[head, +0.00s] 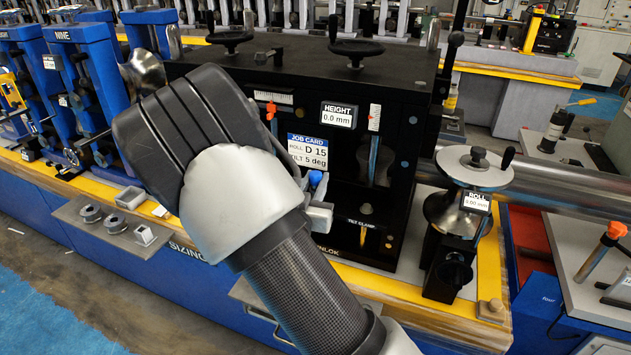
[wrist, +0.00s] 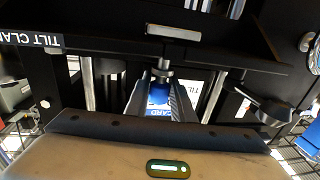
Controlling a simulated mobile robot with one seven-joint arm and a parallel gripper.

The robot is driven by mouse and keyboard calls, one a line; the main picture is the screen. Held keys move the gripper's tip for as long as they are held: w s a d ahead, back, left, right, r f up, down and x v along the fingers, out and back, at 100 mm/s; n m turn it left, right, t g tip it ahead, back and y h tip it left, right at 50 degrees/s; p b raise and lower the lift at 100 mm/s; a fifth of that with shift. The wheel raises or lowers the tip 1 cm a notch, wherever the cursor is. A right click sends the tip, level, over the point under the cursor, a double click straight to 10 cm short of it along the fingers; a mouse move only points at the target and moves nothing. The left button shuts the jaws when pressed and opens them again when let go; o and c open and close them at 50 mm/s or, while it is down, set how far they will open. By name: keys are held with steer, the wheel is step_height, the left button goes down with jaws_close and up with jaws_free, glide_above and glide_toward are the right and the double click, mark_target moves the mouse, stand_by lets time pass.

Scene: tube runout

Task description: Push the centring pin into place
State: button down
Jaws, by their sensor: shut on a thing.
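The centring pin shows as a blue knob (head: 315,178) in the head view, in front of the black machine frame, just below the job card. In the wrist view its blue head (wrist: 159,94) sits between the fingers, with a grey metal collar at its far end. My gripper (wrist: 160,88) is shut on the blue head. In the head view my wrist hides most of the gripper and the pin's shaft. I cannot tell how deep the pin sits.
The job card (head: 307,151) reads roll D 15, tilt 5 deg. A height display (head: 339,115) reads 0.0 mm. A handwheel with a roll display (head: 475,202) stands at the right. The tilt clamp (head: 366,209) is low on the frame. Small metal parts lie on a grey shelf (head: 160,240) at the left.

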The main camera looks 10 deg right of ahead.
steer(key=shift+f+b, duration=0.75)
steer(key=shift+f, duration=0.25)
steer(key=c, duration=1.4)
jaws_free()
steer(key=shift+c, duration=0.2)
steer(key=v, duration=1.7)
steer(key=shift+a+p, duration=0.15)
steer(key=shift+p, duration=0.3)
steer(key=shift+s+r, duration=0.1)
steer(key=shift+s, duration=0.05)
